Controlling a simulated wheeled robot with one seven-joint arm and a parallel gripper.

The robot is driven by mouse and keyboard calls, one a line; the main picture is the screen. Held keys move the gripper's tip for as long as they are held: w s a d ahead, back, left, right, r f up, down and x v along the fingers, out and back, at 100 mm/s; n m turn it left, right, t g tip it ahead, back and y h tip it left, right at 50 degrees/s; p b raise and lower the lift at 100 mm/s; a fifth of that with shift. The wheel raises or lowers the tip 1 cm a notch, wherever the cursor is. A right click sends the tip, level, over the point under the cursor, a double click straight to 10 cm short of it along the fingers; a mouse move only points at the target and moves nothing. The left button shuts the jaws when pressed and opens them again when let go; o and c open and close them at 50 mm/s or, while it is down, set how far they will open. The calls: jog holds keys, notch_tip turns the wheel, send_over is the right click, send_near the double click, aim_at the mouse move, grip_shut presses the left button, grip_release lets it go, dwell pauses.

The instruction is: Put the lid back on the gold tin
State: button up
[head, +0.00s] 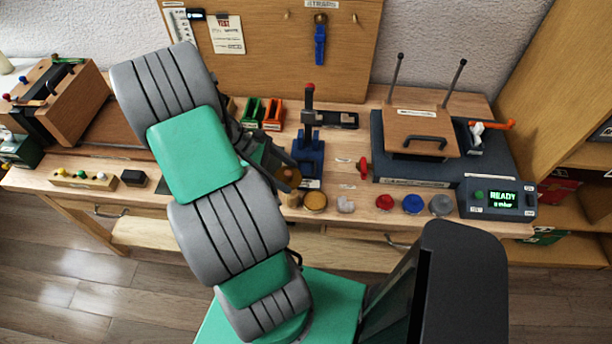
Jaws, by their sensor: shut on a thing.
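The gold tin (315,202) stands near the front edge of the workbench, left of the middle. It looks round and gold from above. My gripper (284,175) is just behind and to the left of it, over the bench, partly hidden by my own arm. It is shut on a small brownish-gold piece, which looks like the gold lid (291,174). The lid is apart from the tin in the picture; its exact height and tilt cannot be told.
A blue lever press (308,150) stands close behind the tin. A whitish lump (345,205) lies to its right. Red (384,202), blue (412,203) and grey (440,205) tins line the front edge. A heated-press-like unit (415,135) fills the back right.

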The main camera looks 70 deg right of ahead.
jog(key=shift+g, duration=0.3)
jog(key=b+x, duration=0.1)
jog(key=x, duration=0.2)
jog(key=b+x, duration=0.2)
jog(key=x, duration=0.1)
jog(key=b+x, duration=0.2)
jog(key=x, duration=0.2)
jog(key=shift+s+a+r, duration=0.35)
jog(key=shift+f, duration=0.85)
jog(key=shift+r+p, duration=0.1)
jog(key=shift+p, duration=0.5)
jog(key=shift+p, duration=0.5)
dwell(0.8)
jog(key=o, duration=1.5)
